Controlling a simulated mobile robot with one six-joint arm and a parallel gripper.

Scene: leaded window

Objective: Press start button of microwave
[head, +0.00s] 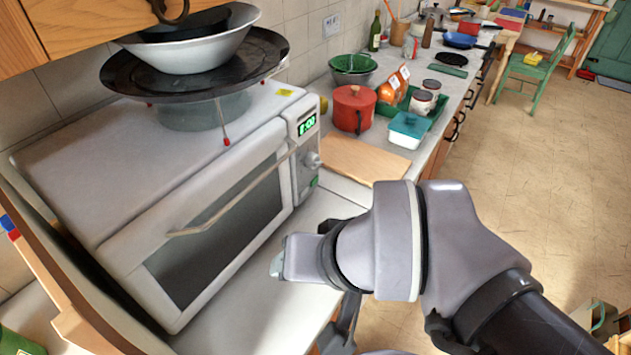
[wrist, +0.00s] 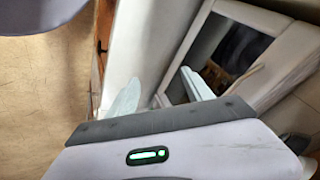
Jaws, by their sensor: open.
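The white microwave (head: 150,175) stands on the counter at the left, door closed, with a long bar handle (head: 215,215). Its narrow control panel at the door's right edge has a green lit display (head: 307,125), a round knob (head: 312,160) and a small green button (head: 314,182) low down. My gripper (head: 278,262) is in front of the microwave, below and left of the panel, apart from it. In the wrist view my gripper (wrist: 162,95) is open and empty, with the microwave door (wrist: 228,50) beyond its fingers. The panel does not show clearly there.
A wooden board (head: 355,158), a red pot (head: 353,108) and a green tray (head: 435,118) lie to the right. A wooden cabinet (head: 90,25) hangs above. Bare counter (head: 240,300) lies under my gripper.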

